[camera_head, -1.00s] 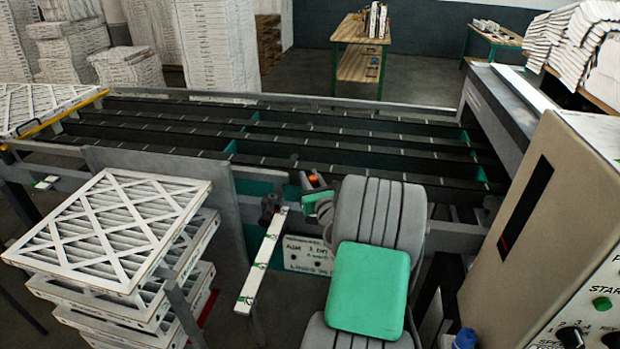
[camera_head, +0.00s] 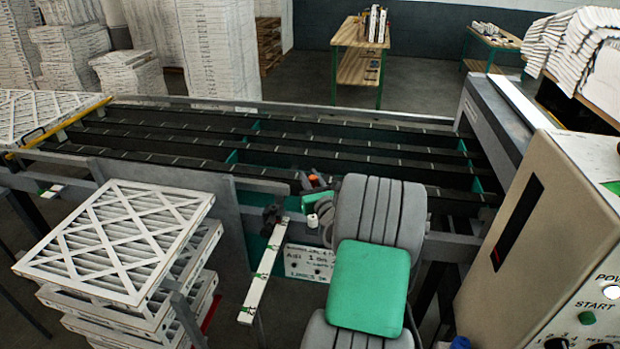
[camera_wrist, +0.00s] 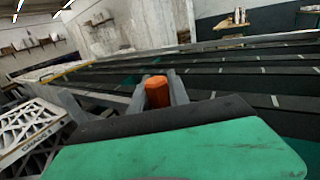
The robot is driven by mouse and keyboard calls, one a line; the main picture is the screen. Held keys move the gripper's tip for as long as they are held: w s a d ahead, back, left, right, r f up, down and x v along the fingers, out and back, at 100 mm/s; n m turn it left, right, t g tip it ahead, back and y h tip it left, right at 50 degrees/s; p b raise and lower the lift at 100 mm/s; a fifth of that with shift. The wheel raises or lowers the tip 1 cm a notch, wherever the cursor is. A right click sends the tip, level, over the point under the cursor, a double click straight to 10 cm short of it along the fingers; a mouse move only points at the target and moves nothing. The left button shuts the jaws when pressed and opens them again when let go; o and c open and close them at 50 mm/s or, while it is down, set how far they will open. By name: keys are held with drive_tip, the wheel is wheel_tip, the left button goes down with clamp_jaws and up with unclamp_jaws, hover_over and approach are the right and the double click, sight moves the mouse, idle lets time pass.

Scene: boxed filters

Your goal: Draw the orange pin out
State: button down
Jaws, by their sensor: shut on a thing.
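The orange pin (camera_wrist: 157,92) is upright in the middle of the wrist view. The grey fingers of my gripper (camera_wrist: 160,88) stand on either side of it, shut on it. My own grey and green arm hides part of the rail.
A stack of white boxed filters (camera_head: 115,240) stands at the left front. A white narrow bar (camera_head: 264,272) and a white sign panel (camera_head: 307,262) are close below my gripper. A beige control box (camera_head: 550,240) stands at the right. The space above the conveyor is clear.

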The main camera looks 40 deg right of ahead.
wheel_tip(320, 180, up, 5)
drive_tip(key=p, duration=0.4)
